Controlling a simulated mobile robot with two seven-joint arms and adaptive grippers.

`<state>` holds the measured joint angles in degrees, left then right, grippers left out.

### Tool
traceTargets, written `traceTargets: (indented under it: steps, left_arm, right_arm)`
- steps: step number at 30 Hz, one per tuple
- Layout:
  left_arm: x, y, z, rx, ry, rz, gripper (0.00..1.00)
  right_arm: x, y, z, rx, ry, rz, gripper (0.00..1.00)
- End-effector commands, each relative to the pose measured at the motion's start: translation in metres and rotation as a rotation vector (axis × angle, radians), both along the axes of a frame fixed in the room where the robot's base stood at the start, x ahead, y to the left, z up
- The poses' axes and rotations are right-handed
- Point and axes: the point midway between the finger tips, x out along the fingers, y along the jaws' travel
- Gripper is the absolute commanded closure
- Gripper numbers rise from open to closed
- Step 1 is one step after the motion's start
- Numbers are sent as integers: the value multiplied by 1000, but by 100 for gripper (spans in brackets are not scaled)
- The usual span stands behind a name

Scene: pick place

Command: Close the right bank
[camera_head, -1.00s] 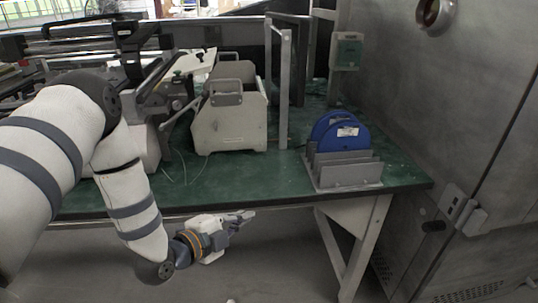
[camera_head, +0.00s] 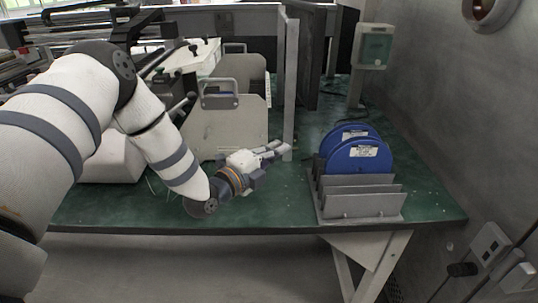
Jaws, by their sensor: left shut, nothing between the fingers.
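I cannot tell which thing is the right bank. A light grey upright panel (camera_head: 291,80) stands on the green bench, seen nearly edge-on. A darker upright panel (camera_head: 327,65) stands behind it to the right, with a gap between them. My left gripper (camera_head: 282,151) is shut and empty. It is over the bench, its fingers pointing right, near the foot of the light panel; I cannot tell whether they touch. The gripper and forearm hide part of the white box (camera_head: 220,130) with grey handles. My right gripper is not in view.
A grey rack (camera_head: 362,205) holding blue discs (camera_head: 358,160) stands at the bench's right front. A grey-green box on a post (camera_head: 375,47) is behind it. A metal cabinet wall (camera_head: 460,110) bounds the right. Green bench top (camera_head: 270,205) is clear in front of the gripper.

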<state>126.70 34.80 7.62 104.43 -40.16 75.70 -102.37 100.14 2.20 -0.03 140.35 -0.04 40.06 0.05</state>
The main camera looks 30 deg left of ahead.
Motion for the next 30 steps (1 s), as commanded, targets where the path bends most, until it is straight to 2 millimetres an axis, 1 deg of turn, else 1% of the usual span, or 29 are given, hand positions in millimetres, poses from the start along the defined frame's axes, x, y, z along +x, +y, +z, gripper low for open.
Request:
traceTargets:
  steps: [1, 5, 9, 13, 16, 25, 28, 30]
  left_arm:
    - [10, -2, -5, 1, 4, 0, 100]
    - [37, -7, -6, 0, 6, 0, 100]
    - [28, 14, 2, 0, -1, 4, 100]
    - [22, 25, 2, 0, -1, 1, 100]
    - [20, 28, 1, -1, 0, 0, 100]
    - [19, 28, -1, 0, 2, 0, 100]
    - [24, 31, -3, 2, 3, -1, 100]
    - [32, 36, -6, 3, 6, -1, 100]
  right_arm:
    - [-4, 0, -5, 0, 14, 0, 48]
    - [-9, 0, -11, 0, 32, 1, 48]
    - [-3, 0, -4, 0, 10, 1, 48]
    - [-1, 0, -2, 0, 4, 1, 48]
    - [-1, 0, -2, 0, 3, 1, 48]
    - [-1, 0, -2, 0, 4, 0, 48]
    - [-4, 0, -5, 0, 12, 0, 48]
    - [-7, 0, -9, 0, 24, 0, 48]
